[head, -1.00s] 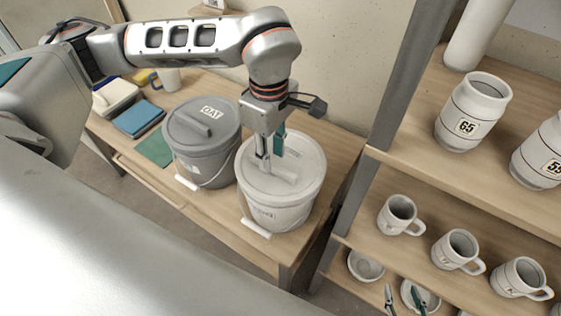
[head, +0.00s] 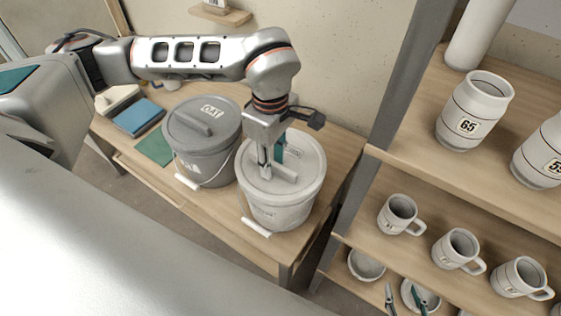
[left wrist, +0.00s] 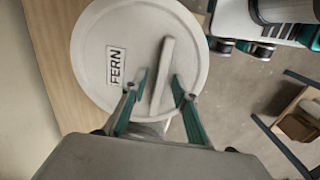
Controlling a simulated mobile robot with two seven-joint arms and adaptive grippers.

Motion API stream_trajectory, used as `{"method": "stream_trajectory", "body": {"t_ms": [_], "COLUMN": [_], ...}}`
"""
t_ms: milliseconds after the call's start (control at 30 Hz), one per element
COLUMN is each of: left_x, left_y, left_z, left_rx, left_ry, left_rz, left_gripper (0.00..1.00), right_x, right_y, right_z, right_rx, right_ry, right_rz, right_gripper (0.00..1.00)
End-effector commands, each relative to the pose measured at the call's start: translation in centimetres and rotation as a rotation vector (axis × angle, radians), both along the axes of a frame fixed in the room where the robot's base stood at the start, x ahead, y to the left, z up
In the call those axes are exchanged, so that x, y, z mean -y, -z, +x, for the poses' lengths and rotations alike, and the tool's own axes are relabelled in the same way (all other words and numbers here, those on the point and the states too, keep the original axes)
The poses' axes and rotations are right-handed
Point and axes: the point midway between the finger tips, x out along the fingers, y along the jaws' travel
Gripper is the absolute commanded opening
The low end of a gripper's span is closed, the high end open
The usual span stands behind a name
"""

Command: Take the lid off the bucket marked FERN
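The white bucket (head: 272,212) stands on the wooden table with its white lid (head: 307,160) on. The lid also shows in the left wrist view (left wrist: 100,40), with a FERN label (left wrist: 116,67) and a raised bar handle (left wrist: 163,72). My left gripper (head: 269,172) points down at the lid. In the left wrist view its two fingers (left wrist: 158,88) are apart, one on each side of the handle, with gaps between them and the bar. Whether they touch the lid I cannot tell. My right gripper is not in view.
A grey lidded bucket marked OAT (head: 197,150) stands close on the left. A blue book (head: 138,117) and a green sheet (head: 155,148) lie further left. A shelf post (head: 395,85) rises at the right, beside shelves with a jar marked 65 (head: 473,112) and mugs (head: 399,214).

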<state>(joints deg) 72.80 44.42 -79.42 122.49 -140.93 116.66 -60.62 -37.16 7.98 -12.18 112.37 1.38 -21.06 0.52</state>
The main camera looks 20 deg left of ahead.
Motion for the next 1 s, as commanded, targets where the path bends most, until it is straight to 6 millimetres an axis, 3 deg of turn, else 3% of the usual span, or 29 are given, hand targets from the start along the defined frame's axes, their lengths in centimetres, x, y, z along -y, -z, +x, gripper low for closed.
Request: {"method": "stream_trajectory", "body": {"t_ms": [300, 400, 433, 833, 1000], "left_x": [0.0, 0.0, 0.0, 0.0, 0.0], "left_y": [0.1, 0.1, 0.1, -0.1, -1.2], "left_z": [0.0, 0.0, 0.0, 0.0, 0.1], "left_rx": [0.000, 0.000, 0.000, 0.000, 0.003], "left_ry": [0.000, 0.000, 0.000, 0.000, 0.001], "left_rz": [0.000, 0.000, 0.000, 0.000, 0.001], "left_gripper": [0.28, 0.03, 0.00, 0.00, 0.00], "right_x": [0.0, 0.0, 0.0, 0.0, 0.0], "right_y": [0.0, 0.0, 0.0, -0.1, -0.5], "right_z": [0.0, 0.0, 0.0, 0.1, 0.2], "right_rx": [0.000, 0.001, 0.001, 0.002, 0.004], "right_ry": [0.000, 0.000, 0.000, 0.001, 0.000], "right_rz": [0.000, 0.000, 0.000, 0.000, 0.000], "right_gripper": [0.40, 0.40, 0.40, 0.40, 0.40]}}
